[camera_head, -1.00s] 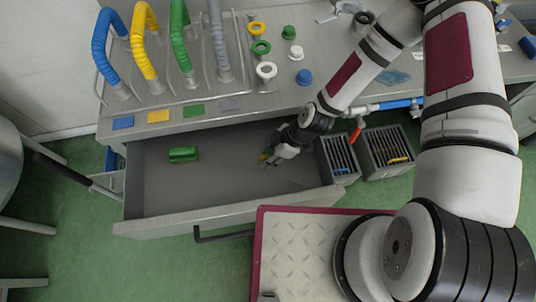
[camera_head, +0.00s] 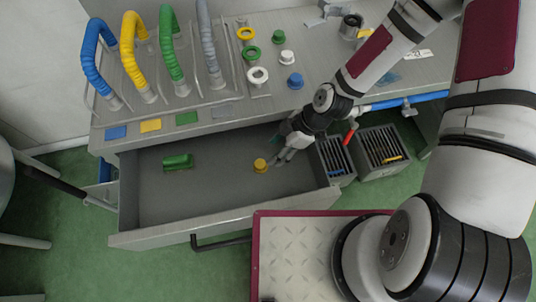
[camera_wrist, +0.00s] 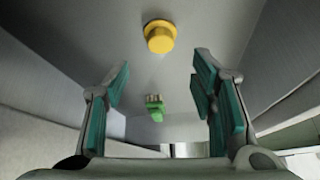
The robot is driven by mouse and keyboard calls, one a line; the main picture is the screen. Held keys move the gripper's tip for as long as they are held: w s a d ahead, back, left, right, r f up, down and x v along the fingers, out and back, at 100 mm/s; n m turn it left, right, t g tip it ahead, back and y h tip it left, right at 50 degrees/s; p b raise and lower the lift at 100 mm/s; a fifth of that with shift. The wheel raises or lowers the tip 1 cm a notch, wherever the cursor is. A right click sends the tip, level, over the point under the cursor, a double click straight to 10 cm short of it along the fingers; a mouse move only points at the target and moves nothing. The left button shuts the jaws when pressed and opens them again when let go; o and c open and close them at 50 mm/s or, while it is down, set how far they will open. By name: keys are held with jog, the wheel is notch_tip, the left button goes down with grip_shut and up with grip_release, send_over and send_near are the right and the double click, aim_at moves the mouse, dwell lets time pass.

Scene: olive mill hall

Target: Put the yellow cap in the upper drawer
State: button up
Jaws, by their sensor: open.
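The yellow cap (camera_head: 261,165) lies on the floor of the open upper drawer (camera_head: 215,215), right of its middle. It also shows in the wrist view (camera_wrist: 160,37), beyond my fingertips. My gripper (camera_head: 280,154) is just to the right of the cap, inside the drawer's right part. In the wrist view my gripper (camera_wrist: 160,85) is open, its green finger pads wide apart with nothing between them. The cap is apart from both fingers.
A green object (camera_head: 178,162) lies in the drawer's left part. Two slotted grey bins (camera_head: 380,150) stand right of the drawer. On the bench are coloured hoses, rings, a white cap (camera_head: 287,57) and a blue cap (camera_head: 295,81). The drawer's middle is clear.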

jog(key=w+d+r+m+t+h, duration=0.1)
jog(key=w+d+r+m+h, duration=0.2)
jog(key=d+r, duration=0.6)
jog(key=d+r+m+t+h, duration=0.1)
jog(key=d+r+m+h, duration=0.4)
jog(key=r, duration=0.8)
jog(key=s+d+r+m+t+y, duration=0.1)
jog(key=s+r+m, duration=0.4)
jog(key=r, duration=0.5)
jog(key=s+d+r+m+t+y, duration=0.1)
jog(key=s+d+r+m+t, duration=0.1)
jog(key=s+r+m, duration=0.3)
jog(key=s+r+t, duration=0.1)
jog(key=s+r, duration=0.2)
jog(key=r, duration=0.3)
